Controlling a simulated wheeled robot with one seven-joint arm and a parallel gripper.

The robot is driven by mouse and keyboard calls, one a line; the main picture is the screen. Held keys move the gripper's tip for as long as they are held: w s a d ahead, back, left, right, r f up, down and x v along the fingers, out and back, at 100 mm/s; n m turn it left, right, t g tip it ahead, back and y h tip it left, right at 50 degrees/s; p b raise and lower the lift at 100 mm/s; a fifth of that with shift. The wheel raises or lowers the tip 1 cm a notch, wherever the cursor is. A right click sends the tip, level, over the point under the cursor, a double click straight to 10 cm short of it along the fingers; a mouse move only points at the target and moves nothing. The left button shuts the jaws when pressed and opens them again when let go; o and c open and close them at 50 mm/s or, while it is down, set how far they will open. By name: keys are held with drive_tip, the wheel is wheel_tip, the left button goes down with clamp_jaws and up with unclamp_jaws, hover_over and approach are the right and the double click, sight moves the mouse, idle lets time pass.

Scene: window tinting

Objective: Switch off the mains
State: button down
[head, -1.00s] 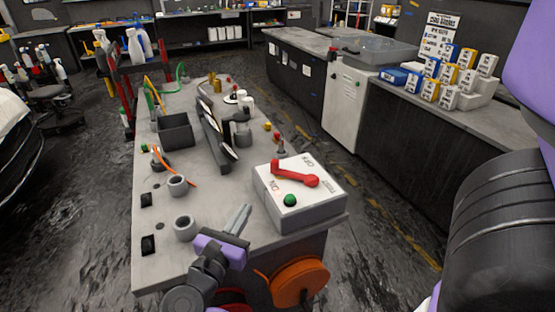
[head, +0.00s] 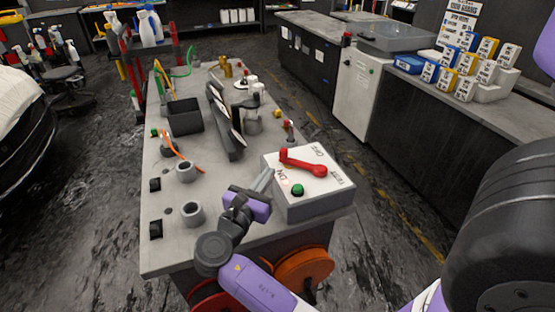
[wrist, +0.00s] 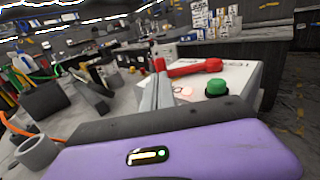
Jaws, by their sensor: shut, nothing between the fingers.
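The mains switch box (head: 310,207) is a white-topped grey box on the front right of the bench. Its red lever (head: 303,162) lies across the top, its free end by the ON marking and its pivot to the right. A green button (head: 297,189) and an indicator lamp are beside it. My gripper (head: 264,178) is shut and empty, its fingers at the box's left edge. In the wrist view the fingers (wrist: 158,90) point toward the red lever (wrist: 190,68), close to its knob; I cannot tell if they touch. The green button (wrist: 216,88) is to their right.
The grey bench (head: 180,245) holds cup-like rings (head: 192,214), a black bin (head: 185,116) and an orange cable left of my gripper. Orange reels (head: 303,268) hang at its front. A dark counter with boxes (head: 466,75) stands right, across a floor aisle.

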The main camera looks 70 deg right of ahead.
sight(281, 150)
drive_tip(key=d, duration=0.6)
drive_tip(key=shift+s+d+p, duration=0.3)
drive_tip(key=shift+d+p, duration=0.1)
drive_tip(key=shift+w+d+r+m+g, duration=0.1)
drive_tip(key=shift+w+d+m+g, duration=0.2)
drive_tip(key=shift+d+m+g, duration=0.5)
drive_tip(key=d+m+g+y, duration=0.1)
drive_tip(key=g, duration=0.1)
drive_tip(key=d+m+g+y, duration=0.1)
drive_tip(key=d+g, duration=0.1)
drive_tip(key=g, duration=0.1)
drive_tip(key=shift+d+m, duration=0.1)
drive_tip(key=shift+m, duration=0.3)
drive_tip(key=shift+p+x, duration=0.65)
drive_tip(key=shift+x, duration=0.2)
drive_tip(key=shift+w+d, duration=0.1)
drive_tip(key=shift+w, duration=0.1)
